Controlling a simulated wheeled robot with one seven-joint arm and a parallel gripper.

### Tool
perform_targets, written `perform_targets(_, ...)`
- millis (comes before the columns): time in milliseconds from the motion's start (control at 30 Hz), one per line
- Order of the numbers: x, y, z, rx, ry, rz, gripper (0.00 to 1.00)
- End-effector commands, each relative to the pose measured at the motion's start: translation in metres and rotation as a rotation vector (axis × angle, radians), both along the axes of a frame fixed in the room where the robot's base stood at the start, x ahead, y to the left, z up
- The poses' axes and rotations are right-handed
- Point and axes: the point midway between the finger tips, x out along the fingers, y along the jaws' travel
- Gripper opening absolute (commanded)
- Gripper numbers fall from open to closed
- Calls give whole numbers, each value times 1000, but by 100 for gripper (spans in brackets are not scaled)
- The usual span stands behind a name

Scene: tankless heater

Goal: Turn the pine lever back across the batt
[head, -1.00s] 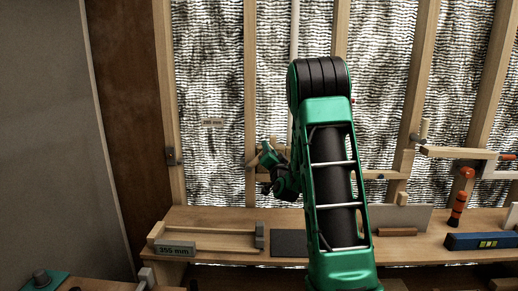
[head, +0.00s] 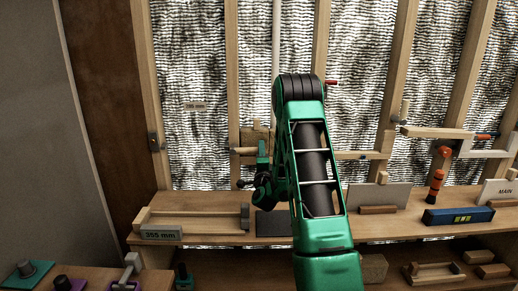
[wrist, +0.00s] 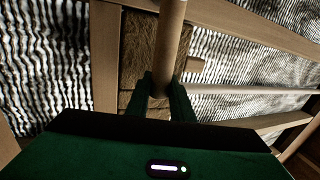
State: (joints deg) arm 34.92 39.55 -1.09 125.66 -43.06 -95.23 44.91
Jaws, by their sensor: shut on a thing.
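A round pale wooden bar, which looks like the pine lever (wrist: 172,40), runs up from between the fingers in the wrist view. My gripper (wrist: 168,90) is shut on it, with one green finger on each side. Behind the bar is a brown fibrous block, which may be the batt (wrist: 139,48); the bar crosses in front of its right part. In the head view my gripper (head: 262,150) is at the wall by a stud, and a short wooden end (head: 243,151) sticks out to its left. My arm hides much of that spot.
Wooden studs (head: 320,50) stand before crinkled silvery foil (head: 355,60). A pale vertical pipe (head: 276,40) is close by.

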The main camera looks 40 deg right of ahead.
Motion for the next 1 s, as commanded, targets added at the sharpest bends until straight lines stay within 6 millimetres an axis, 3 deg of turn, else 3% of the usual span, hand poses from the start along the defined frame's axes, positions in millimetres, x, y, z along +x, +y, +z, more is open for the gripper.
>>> perform_targets(667, 1, 2, -9, 46, -29, 6, 0)
perform_targets(700, 1, 2, -9, 46, -29, 6, 30)
perform_targets(733, 1, 2, -9, 46, -29, 6, 37)
perform_targets(1000, 0, 1, -8, 43, -31, 2, 40)
